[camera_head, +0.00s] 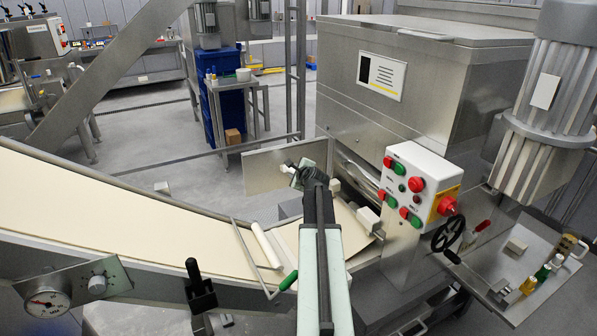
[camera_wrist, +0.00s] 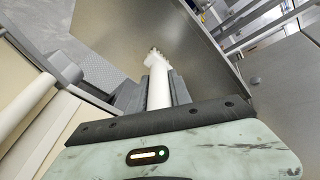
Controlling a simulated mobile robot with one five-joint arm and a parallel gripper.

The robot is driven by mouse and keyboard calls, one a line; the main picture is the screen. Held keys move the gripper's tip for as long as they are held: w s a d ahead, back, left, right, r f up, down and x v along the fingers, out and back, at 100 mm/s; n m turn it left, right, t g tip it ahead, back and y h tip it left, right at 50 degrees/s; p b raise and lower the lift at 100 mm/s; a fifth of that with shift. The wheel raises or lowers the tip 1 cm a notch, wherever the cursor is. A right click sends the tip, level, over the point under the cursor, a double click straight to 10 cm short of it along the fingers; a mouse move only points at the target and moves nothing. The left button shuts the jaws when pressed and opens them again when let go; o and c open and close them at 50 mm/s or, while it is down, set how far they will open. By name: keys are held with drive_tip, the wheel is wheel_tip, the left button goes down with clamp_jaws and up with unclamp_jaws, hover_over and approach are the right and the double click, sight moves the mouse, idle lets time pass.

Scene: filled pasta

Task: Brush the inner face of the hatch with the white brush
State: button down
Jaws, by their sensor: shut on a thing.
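The hatch (camera_head: 262,172) is a flat metal panel standing open, left of the control box in the head view. Its broad face fills the upper middle of the wrist view (camera_wrist: 195,45). My gripper (camera_head: 304,174) is in front of the right part of the panel. In the wrist view it is shut on the handle of the white brush (camera_wrist: 158,88). The brush points away from the gripper, with its bristle end at the panel's face. I cannot tell whether the bristles touch it.
A control box (camera_head: 420,185) with red and green buttons and a black handwheel (camera_head: 448,233) stand right of my arm. A conveyor with a pale dough sheet (camera_head: 100,215) runs at left, near a white roller (camera_head: 265,245). A side shelf (camera_head: 540,300) holds small bottles.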

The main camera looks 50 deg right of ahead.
drive_tip(key=a, duration=0.1)
drive_tip(key=w+a+f+b, duration=0.1)
drive_tip(key=a, duration=0.1)
drive_tip(key=w+a, duration=0.1)
drive_tip(key=shift+w+a+f+b, duration=0.1)
drive_tip(key=shift+a+f+b, duration=0.1)
drive_tip(key=shift+a+b, duration=0.15)
idle(0.5)
drive_tip(key=shift+d, duration=0.1)
drive_tip(key=s+d+f+b, duration=0.1)
drive_tip(key=s+d, duration=0.2)
drive_tip(key=d, duration=0.3)
drive_tip(key=shift+d+f, duration=0.2)
drive_tip(key=shift+f, duration=0.15)
idle(0.5)
drive_tip(key=shift+a, duration=0.15)
